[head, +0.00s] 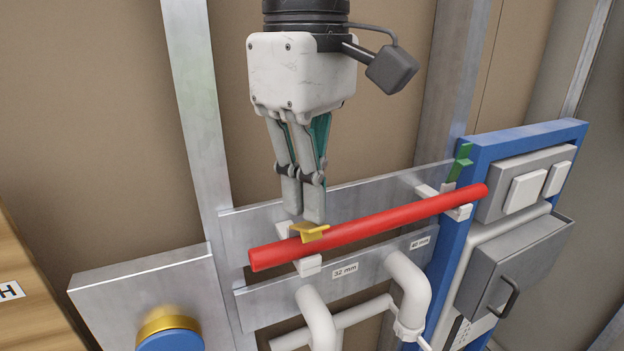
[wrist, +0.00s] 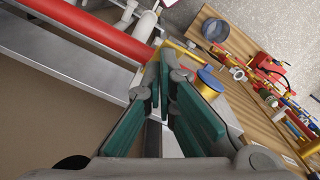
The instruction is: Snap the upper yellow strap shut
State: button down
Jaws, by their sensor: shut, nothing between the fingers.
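The yellow strap (head: 312,234) lies over the top of the red pipe (head: 385,223) near its left end, at a white clip (head: 308,266). A lip of the strap sticks up at an angle; I cannot tell whether it is latched. My gripper (head: 303,212) points down with its fingers together and empty, just above and at the strap; contact is unclear. In the wrist view the teal-padded fingers (wrist: 163,72) are close together near the red pipe (wrist: 85,28).
A green strap (head: 460,162) stands up at the pipe's right end, beside a blue frame (head: 478,150). White pipes (head: 408,280) run below. A metal plate with a blue-and-brass knob (head: 170,338) is at lower left. Open space lies left of my gripper.

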jog(key=shift+s+d+f, duration=0.15)
jog(key=shift+s+f, duration=0.15)
jog(key=shift+f, duration=0.2)
jog(key=shift+s+d+f, duration=0.1)
jog(key=shift+s+f, duration=0.15)
jog(key=shift+f, duration=0.25)
jog(key=s+d+r+p, duration=0.1)
jog(key=s+r+p, duration=0.2)
jog(key=r, duration=0.3)
jog(key=shift+s+d+p, duration=0.25)
jog(key=shift+d+p, duration=0.15)
jog(key=shift+p, duration=0.45)
